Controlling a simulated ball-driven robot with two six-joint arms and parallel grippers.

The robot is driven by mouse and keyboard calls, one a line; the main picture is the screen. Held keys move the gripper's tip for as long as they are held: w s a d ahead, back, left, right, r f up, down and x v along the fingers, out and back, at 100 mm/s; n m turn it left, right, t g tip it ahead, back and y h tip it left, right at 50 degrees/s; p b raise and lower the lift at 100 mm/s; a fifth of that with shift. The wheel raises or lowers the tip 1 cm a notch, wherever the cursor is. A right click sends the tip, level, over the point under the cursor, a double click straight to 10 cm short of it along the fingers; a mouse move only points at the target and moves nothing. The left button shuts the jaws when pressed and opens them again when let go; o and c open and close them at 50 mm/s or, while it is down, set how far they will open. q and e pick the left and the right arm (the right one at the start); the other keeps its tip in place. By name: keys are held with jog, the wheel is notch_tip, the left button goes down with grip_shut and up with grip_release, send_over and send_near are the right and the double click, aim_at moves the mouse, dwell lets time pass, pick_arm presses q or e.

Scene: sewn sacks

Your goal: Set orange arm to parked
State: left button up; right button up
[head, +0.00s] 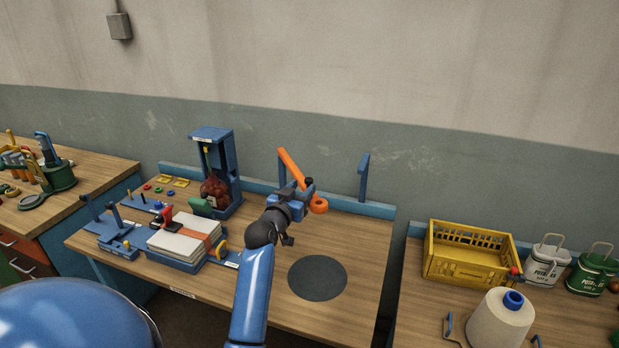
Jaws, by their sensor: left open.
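The orange arm (291,165) stands at the back of the middle bench. A blue upright bracket (363,178) stands at the back edge to the right, apart from the orange arm. My right gripper is out of view.
A dark round disc (317,278) lies on the bench in front. A blue frame with a reddish sack (215,190) and a stack of white cloth (185,238) stand to the left.

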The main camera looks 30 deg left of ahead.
aim_at(307, 181)
pick_arm(q)
jog(key=w, duration=0.3)
jog(key=w+p, duration=0.1)
jog(key=shift+w+a+r, duration=0.15)
jog(key=shift+a+r, duration=0.05)
jog(key=shift+a, duration=0.15)
jog(key=shift+w+a+f, duration=0.15)
jog(key=shift+w, duration=0.6)
jog(key=shift+c, duration=0.3)
grip_shut()
